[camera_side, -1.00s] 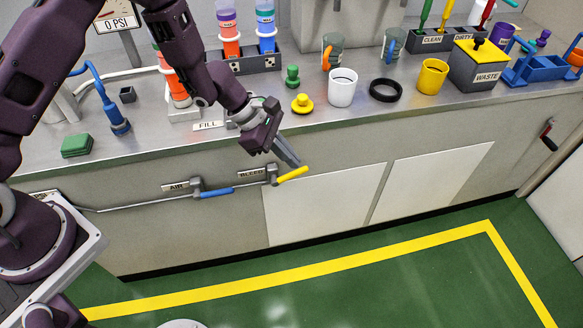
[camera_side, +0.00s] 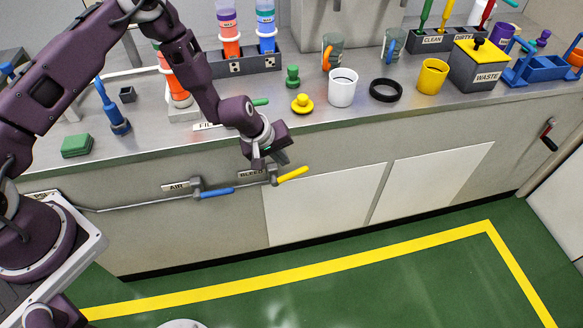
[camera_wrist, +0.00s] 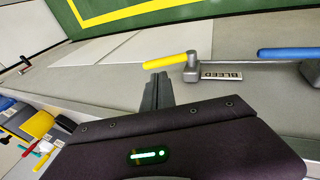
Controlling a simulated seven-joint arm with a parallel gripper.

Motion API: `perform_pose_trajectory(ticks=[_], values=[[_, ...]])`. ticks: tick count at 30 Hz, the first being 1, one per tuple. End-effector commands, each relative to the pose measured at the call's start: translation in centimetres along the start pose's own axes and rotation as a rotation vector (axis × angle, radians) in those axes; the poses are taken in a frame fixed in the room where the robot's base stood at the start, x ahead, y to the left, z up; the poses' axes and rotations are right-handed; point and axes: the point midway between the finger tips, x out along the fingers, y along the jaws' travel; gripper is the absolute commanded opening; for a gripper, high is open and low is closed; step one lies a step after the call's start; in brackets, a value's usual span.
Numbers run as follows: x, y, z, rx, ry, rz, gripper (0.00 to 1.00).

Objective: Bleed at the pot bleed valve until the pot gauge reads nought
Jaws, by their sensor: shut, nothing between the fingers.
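The bleed valve (camera_side: 273,178) is on the pipe along the bench front, under the BLEED label (camera_side: 251,174). Its yellow handle (camera_side: 293,174) points right, roughly along the pipe; it also shows in the wrist view (camera_wrist: 165,61). My gripper (camera_side: 282,156) is just above the valve and handle. In the wrist view its fingers (camera_wrist: 158,90) are shut together and empty, with the tips close to the yellow handle; I cannot tell whether they touch. My arm hides the area of the 0 PSI plate at upper left, so no gauge reading shows clearly now.
The air valve's blue handle (camera_side: 217,192) lies to the left on the same pipe, by the AIR label (camera_side: 175,187).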

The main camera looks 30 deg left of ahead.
Motion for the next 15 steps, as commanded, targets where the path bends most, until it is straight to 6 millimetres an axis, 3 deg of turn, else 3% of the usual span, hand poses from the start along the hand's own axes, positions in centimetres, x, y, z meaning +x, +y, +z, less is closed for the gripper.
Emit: perform_pose_trajectory(ticks=[7,15], values=[[5.1,-0.1,0.1,0.0,-0.001,-0.001,0.0],[7.6,0.0,0.1,0.002,-0.001,-0.001,0.0]])
